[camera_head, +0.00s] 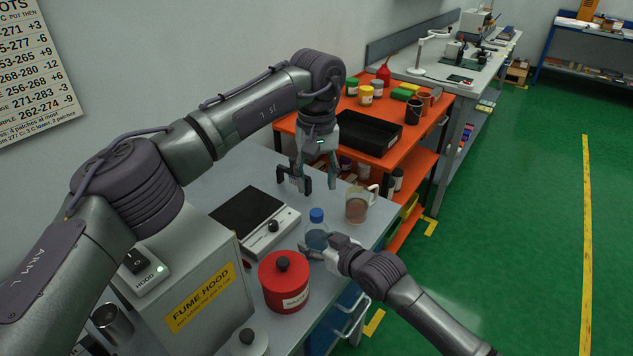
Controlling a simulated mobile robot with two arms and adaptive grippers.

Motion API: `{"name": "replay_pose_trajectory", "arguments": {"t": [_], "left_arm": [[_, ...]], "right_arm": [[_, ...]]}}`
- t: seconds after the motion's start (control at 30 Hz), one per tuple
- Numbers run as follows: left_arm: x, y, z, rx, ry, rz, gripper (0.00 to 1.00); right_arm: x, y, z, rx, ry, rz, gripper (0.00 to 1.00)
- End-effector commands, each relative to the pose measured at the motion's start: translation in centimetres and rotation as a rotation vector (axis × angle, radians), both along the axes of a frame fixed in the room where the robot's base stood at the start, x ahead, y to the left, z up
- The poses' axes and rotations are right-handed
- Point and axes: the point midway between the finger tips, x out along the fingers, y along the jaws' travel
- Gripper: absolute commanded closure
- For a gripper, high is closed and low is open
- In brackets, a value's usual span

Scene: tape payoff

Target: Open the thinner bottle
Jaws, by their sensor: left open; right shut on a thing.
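The bottle (316,238) is clear and bluish with a blue cap (316,215) seated on top. It stands upright near the front right of the grey bench, and I take it to be the thinner bottle; no label on it is readable. My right gripper (318,252) is shut on the bottle's lower body, coming from the lower right and partly covering it. My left gripper (316,183) is open and empty, pointing down. In the picture it shows above the cap, apart from it.
A red lidded pot (284,287) stands just left of the bottle. A beaker (357,206) with brownish liquid stands to its right. A hotplate (257,222) lies behind left, and the fume hood box (190,290) is farther left. An orange cart (410,150) stands beyond.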

Motion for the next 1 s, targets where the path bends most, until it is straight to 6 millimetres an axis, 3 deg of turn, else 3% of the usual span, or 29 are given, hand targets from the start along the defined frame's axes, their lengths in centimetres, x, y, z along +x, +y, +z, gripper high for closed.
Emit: {"name": "replay_pose_trajectory", "arguments": {"t": [0.1, 0.3, 0.47, 0.8, 1.0], "left_arm": [[0.0, 0.0, 0.0, -0.002, 0.001, -0.2, 0.5], [0.0, 0.0, -0.2, -0.001, 0.001, -0.381, 0.5], [0.0, 0.0, -1.6, 0.0, 0.003, -0.403, 0.5], [0.0, 0.0, -6.6, -0.001, 0.003, -0.4, 0.5], [0.0, 0.0, -7.9, -0.001, 0.0, -0.4, 0.5]], "right_arm": [[0.0, 0.0, 0.0, -0.001, 0.001, -0.001, 1.0], [0.0, 0.0, 0.0, -0.001, 0.001, -0.001, 1.0], [0.0, 0.0, 0.0, -0.001, 0.001, -0.001, 1.0], [0.0, 0.0, 0.0, -0.001, 0.001, -0.001, 1.0], [0.0, 0.0, 0.0, -0.001, 0.001, 0.0, 1.0]]}}
